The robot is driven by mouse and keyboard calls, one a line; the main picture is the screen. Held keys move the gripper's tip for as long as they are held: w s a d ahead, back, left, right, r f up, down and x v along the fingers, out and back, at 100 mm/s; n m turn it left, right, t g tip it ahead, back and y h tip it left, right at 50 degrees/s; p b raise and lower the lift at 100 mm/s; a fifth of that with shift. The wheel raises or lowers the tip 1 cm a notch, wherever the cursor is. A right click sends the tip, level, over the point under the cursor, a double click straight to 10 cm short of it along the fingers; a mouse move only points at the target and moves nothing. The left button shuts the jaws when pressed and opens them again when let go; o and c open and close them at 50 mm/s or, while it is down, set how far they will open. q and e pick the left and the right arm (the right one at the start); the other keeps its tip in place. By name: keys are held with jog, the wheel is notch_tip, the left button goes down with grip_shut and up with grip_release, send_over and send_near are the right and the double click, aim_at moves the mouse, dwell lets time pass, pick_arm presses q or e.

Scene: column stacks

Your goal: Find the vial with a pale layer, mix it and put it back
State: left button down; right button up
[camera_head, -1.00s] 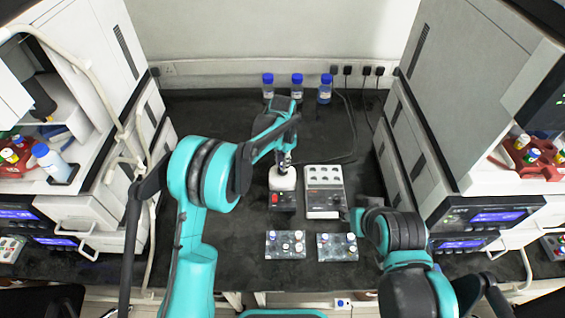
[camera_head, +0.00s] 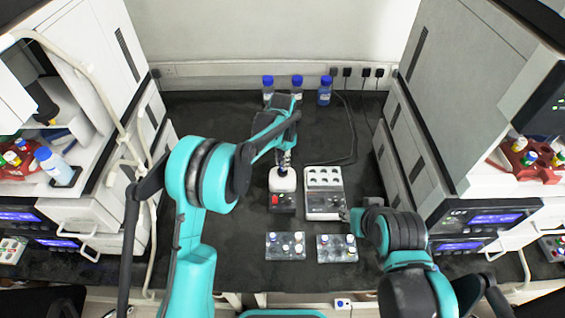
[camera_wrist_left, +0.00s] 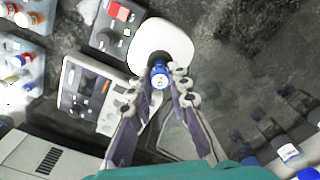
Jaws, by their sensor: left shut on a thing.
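My left gripper (camera_wrist_left: 168,84) is shut on a blue-capped vial (camera_wrist_left: 160,76), seen from above in the left wrist view. The vial is at the dark centre of the white head of a mixer (camera_wrist_left: 174,38). In the head view, my left gripper (camera_head: 284,160) is over the mixer's white head (camera_head: 283,181). The vial's body is hidden, so no layer shows. Two clear racks, left (camera_head: 285,246) and right (camera_head: 337,248), hold several capped vials near the front.
A grey device with round wells (camera_head: 323,192) stands right of the mixer. Blue-capped bottles (camera_head: 297,89) stand at the back. Tall instrument stacks flank the bench, with red vial holders (camera_head: 524,157) on shelves.

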pick_arm(q)
jog(key=shift+r+p, duration=1.1)
jog(key=shift+r, duration=1.1)
pick_arm(e)
notch_tip(320, 180, up, 2)
jog(key=shift+r, duration=0.25)
